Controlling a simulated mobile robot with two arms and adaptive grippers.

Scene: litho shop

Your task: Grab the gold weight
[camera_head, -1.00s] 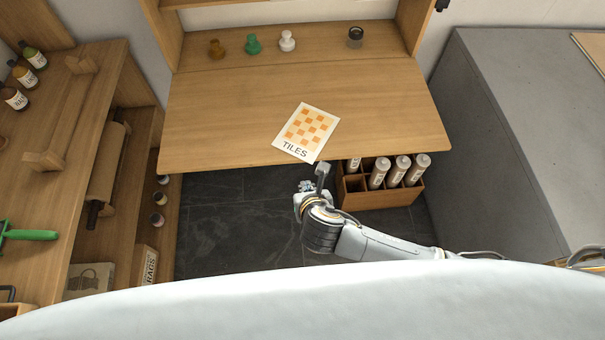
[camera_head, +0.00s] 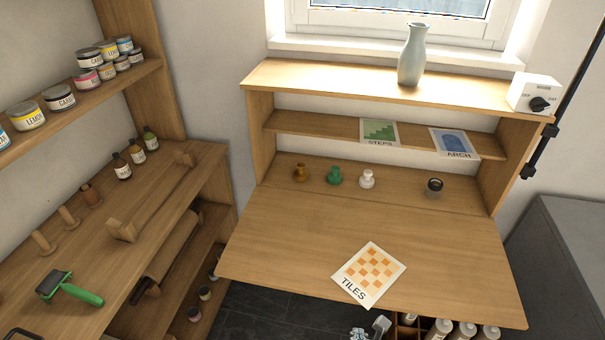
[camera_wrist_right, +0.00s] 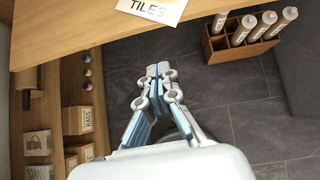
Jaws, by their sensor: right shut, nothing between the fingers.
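The gold weight (camera_head: 300,173), a small knobbed piece, stands upright at the back of the wooden desk (camera_head: 270,235), left of a green weight (camera_head: 335,175) and a white weight (camera_head: 367,179). My right gripper (camera_head: 359,334) shows only in part at the bottom edge of the head view, below the desk's front edge and well apart from the gold weight. In the right wrist view the gripper (camera_wrist_right: 158,70) has its fingers together and empty over the dark floor. The gold weight is not in the wrist view. My left gripper is in neither view.
A dark round jar (camera_head: 434,188) stands at the desk's back right. Above are STEPS (camera_head: 380,133) and ARCH (camera_head: 454,143) cards and a vase (camera_head: 412,55).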

